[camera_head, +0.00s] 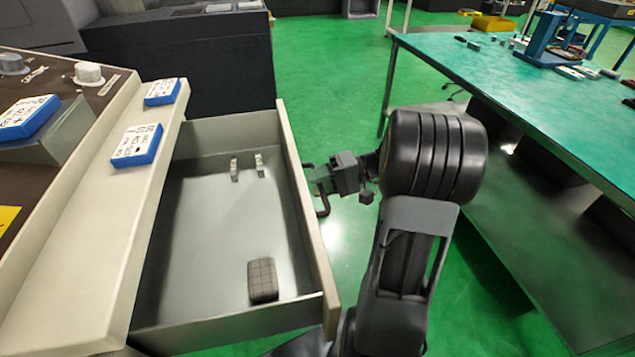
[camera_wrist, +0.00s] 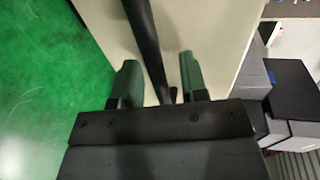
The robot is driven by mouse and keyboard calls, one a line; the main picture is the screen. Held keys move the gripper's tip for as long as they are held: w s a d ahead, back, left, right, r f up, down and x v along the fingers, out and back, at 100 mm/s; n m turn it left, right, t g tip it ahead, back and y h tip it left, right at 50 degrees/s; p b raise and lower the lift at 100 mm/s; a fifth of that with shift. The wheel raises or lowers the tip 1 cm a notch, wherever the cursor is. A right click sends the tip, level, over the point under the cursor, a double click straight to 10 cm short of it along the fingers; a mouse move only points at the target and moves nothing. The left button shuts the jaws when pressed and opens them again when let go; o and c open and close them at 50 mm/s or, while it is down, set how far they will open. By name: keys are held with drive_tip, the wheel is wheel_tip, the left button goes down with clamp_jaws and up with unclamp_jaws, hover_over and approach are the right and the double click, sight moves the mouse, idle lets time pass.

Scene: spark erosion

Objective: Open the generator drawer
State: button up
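The generator drawer (camera_head: 215,235) stands pulled well out of the beige cabinet (camera_head: 100,230) in the head view, with its inside showing. Its dark bar handle (camera_head: 324,207) is on the outer face of the front panel (camera_head: 308,220). My gripper (camera_head: 318,180) is at the handle, on the outer side of the panel. In the wrist view the handle bar (camera_wrist: 145,35) runs between the two greenish fingers of my gripper (camera_wrist: 158,62). The fingers are apart, with a visible gap between the bar and the right finger.
A dark gridded block (camera_head: 263,280) and two small light pieces (camera_head: 259,164) lie in the drawer. Blue-and-white boxes (camera_head: 138,145) sit on the cabinet ledge. A green-topped workbench (camera_head: 480,70) stands at the right. Green floor (camera_head: 330,60) lies open between.

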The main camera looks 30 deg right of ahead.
drive_tip(key=p+v, duration=0.2)
drive_tip(key=v, duration=1.2)
drive_tip(key=shift+a, duration=0.15)
idle(0.4)
